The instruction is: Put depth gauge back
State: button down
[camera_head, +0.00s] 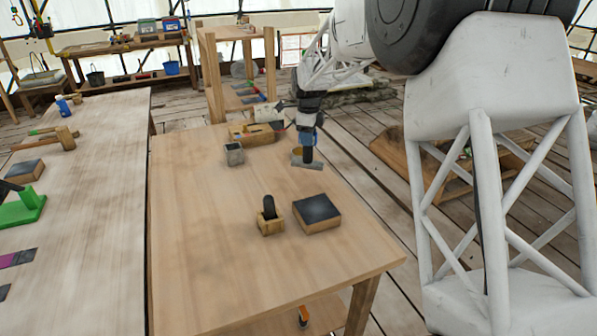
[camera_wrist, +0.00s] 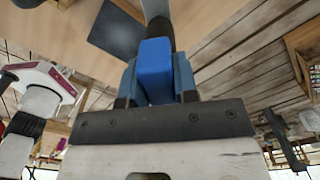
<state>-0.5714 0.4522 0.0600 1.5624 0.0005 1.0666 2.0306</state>
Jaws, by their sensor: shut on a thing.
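My gripper (camera_head: 308,141) is above the far right part of the near wooden table, pointing down. It is shut on a dark-handled tool with a grey flat end, which looks like the depth gauge (camera_head: 308,163). The grey end is low over the table; I cannot tell if it touches. The fingers hide part of the handle.
A small wooden holder (camera_head: 271,227) with a dark upright piece stands near a dark-topped block (camera_head: 317,213). A grey cup (camera_head: 234,154) and a wooden box (camera_head: 258,137) are left of my gripper. The wooden table (camera_head: 205,240) is clear at front left.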

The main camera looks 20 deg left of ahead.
jog(key=w+a+f, duration=0.1)
jog(key=w+a, duration=0.3)
jog(key=w, duration=0.3)
jog(key=w+a+f+m, duration=0.1)
jog(key=w+a, duration=0.4)
jog(key=w, duration=0.1)
jog(key=shift+w+f, duration=0.25)
jog(key=shift+w, duration=0.1)
jog(key=shift+f, duration=0.1)
notch_tip(320, 180, down, 6)
dwell(0.5)
jog(key=shift+f, duration=1.9)
jog(key=shift+f, duration=0.2)
jog(key=c, duration=0.9)
grip_release()
jog(key=shift+r, duration=0.1)
